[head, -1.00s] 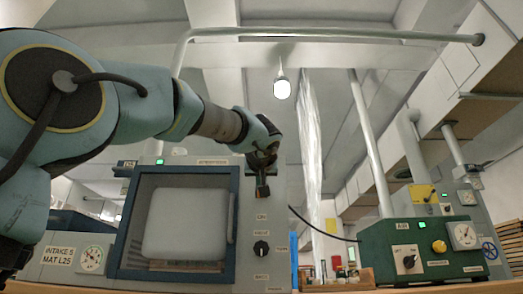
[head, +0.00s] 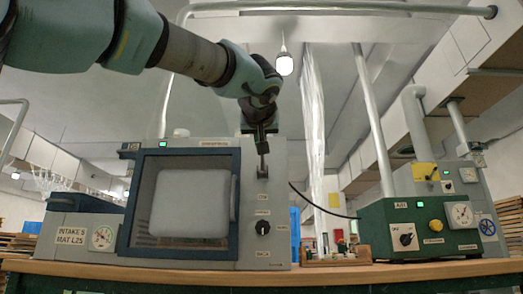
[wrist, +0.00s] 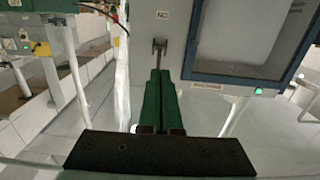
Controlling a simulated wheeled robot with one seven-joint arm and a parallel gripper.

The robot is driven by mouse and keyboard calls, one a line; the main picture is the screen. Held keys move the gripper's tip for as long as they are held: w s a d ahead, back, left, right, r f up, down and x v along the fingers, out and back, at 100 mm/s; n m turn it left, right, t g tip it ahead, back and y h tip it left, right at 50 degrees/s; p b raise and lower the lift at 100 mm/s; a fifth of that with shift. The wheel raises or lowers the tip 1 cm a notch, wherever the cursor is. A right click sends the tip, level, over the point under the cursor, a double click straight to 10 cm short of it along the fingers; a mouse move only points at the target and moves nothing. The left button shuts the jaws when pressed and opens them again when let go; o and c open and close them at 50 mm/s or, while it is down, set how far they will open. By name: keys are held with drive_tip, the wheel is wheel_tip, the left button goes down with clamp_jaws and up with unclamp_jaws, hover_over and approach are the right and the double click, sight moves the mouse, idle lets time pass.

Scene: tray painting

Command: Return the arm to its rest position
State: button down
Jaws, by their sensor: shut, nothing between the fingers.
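My gripper (head: 260,131) hangs in front of the upper right part of the grey cabinet, just above a small metal lever (head: 263,172) on its panel. In the wrist view my gripper (wrist: 161,74) has its two green fingers together with nothing between them. The lever (wrist: 160,44) shows just beyond the fingertips there; I cannot tell whether they touch it. My arm reaches in from the upper left of the head view, bent down at the wrist.
The grey cabinet has a dark-framed window (head: 137,215) and a black knob (head: 263,228). A green control box (head: 372,232) stands to the right on the wooden bench (head: 330,271). A small rack (head: 335,255) sits between them. Pipes run overhead.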

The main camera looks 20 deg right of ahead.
drive_tip(key=shift+s+a, duration=0.2)
drive_tip(key=shift+s, duration=0.3)
drive_tip(key=w+a+f+g+y+p, duration=0.1)
drive_tip(key=w+a+f+g+y, duration=0.1)
drive_tip(key=w+f, duration=0.5)
drive_tip(key=w+a+f+g+y+p, duration=0.1)
drive_tip(key=w+f+p, duration=0.1)
drive_tip(key=f, duration=0.8)
drive_tip(key=w+a+f+g+y+p, duration=0.1)
drive_tip(key=w+a+f+g+y, duration=0.1)
drive_tip(key=a+f, duration=0.45)
drive_tip(key=w+a+f+g+y+p, duration=0.1)
drive_tip(key=a+f+g, duration=0.15)
drive_tip(key=f, duration=0.65)
drive_tip(key=s+a+f+n+g+y+p, duration=0.1)
drive_tip(key=s+a+f+n+g+p, duration=0.2)
drive_tip(key=a+f, duration=0.95)
drive_tip(key=s+a+f+n+g+p, duration=0.1)
drive_tip(key=s+a+f+g, duration=0.15)
drive_tip(key=s+f, duration=0.3)
drive_tip(key=s+a+f+g+p, duration=0.1)
drive_tip(key=s+a+f, duration=0.3)
drive_tip(key=s+f, duration=0.15)
wheel_tip(320, 180, up, 39)
drive_tip(key=p, duration=3.7)
